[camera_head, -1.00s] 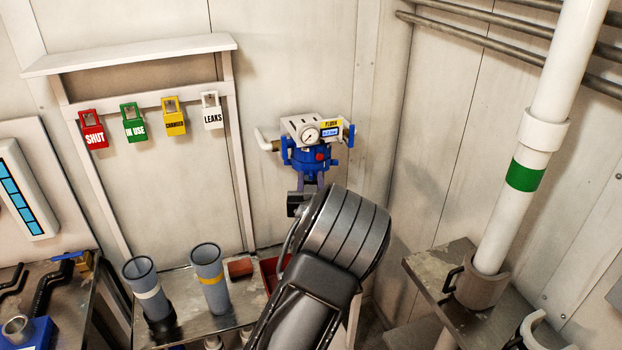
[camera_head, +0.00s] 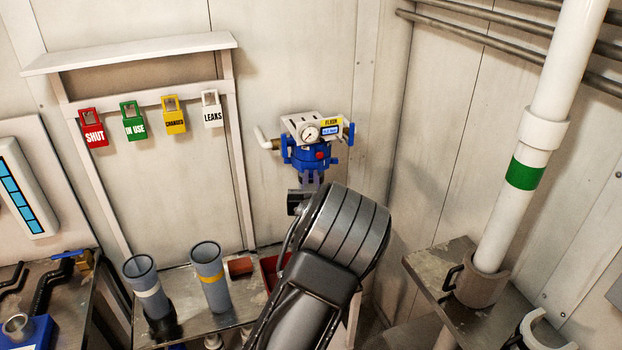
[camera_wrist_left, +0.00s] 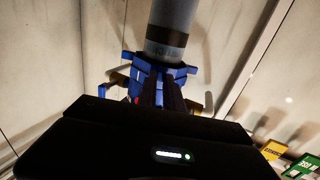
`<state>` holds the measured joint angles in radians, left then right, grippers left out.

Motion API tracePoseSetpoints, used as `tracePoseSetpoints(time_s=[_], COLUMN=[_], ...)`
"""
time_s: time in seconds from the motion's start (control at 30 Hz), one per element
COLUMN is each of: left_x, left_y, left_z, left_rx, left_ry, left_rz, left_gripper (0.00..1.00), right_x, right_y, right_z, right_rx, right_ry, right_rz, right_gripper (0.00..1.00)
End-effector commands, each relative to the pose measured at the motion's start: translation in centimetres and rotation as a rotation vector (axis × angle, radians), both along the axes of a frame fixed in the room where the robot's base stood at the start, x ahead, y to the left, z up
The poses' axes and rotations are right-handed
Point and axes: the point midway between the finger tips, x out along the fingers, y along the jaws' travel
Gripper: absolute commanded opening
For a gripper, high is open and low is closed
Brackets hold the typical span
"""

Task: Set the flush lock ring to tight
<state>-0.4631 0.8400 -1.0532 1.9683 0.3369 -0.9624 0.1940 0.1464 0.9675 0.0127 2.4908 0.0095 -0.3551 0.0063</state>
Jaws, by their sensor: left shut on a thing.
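The flush unit (camera_head: 318,130), with a white top, a gauge and a yellow FLUSH label, is on the back wall. Its blue lock ring (camera_head: 309,158) sits just below the top, with a red spot on its front. My left gripper (camera_head: 311,178) reaches it from below and is shut on the ring. In the left wrist view the fingers (camera_wrist_left: 160,92) close on a part of the blue ring (camera_wrist_left: 187,72), beside a grey cylinder (camera_wrist_left: 172,22) with a dark band. The exact contact is dark and partly hidden. My right gripper is not in view.
Two grey cups (camera_head: 207,262) stand on the bench below. A white pipe (camera_head: 535,120) with a green band rises at the right. Wall space around the unit is clear.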

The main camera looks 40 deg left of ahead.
Motion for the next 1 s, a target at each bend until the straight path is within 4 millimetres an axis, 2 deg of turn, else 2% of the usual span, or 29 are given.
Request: tracePoseSetpoints(time_s=[0.83,1.0], left_x=[0.0,-0.5], left_y=[0.0,0.8], left_z=[0.0,-0.4], left_rx=[0.0,-0.003], left_ry=[0.0,-0.003], left_rz=[0.0,0.003], left_gripper=[0.0,0.0], right_x=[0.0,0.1], right_y=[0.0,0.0], right_z=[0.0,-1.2], right_rx=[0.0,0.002], right_ry=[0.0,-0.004], right_rz=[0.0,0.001], right_gripper=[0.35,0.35])
